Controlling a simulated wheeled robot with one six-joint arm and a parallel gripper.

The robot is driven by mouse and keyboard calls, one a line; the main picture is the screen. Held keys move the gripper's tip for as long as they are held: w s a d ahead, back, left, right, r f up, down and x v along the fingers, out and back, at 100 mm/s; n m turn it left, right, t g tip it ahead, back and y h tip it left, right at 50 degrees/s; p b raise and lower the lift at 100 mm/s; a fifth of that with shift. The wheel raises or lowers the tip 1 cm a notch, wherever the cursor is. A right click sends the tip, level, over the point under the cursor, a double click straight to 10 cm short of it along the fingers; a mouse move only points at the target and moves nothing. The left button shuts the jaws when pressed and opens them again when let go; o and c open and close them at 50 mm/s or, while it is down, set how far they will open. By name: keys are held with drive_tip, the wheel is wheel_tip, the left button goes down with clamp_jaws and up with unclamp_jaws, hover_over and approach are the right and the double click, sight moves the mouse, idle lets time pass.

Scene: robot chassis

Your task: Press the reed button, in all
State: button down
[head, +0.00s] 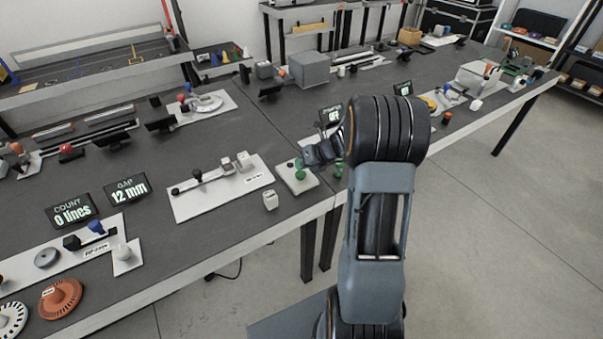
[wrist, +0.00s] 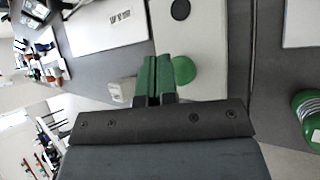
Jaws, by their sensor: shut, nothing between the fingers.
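A pale plate in the head view (head: 290,185) and the wrist view (wrist: 210,35) carries a round green button (head: 300,175), which also shows in the wrist view (wrist: 183,70). I cannot read a label naming it the reed button. My gripper (head: 299,163) is shut and empty, pointing down over this plate. In the wrist view its green fingertips (wrist: 154,75) are together just left of the green disc, partly overlapping its edge. I cannot tell whether they touch it. A black disc (wrist: 180,10) sits farther along the plate.
A small pale block (head: 270,200) stands in front of the plate. A white board with a black-knobbed lever (head: 220,188) lies to the left. A display reading OFF (head: 331,114) stands behind. A green rounded object (wrist: 308,118) is at the right in the wrist view.

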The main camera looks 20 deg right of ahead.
sight(302, 172)
drive_tip(key=shift+f, duration=0.1)
idle(0.3)
drive_tip(key=shift+f, duration=0.3)
drive_tip(key=shift+f+b, duration=0.35)
drive_tip(key=shift+f, duration=0.2)
idle(0.9)
drive_tip(key=shift+r, duration=0.1)
drive_tip(key=shift+r+p, duration=0.85)
drive_tip(key=shift+p, duration=0.2)
wheel_tip(302, 172, up, 5)
drive_tip(key=p, duration=0.5)
drive_tip(key=shift+r, duration=0.1)
idle(0.6)
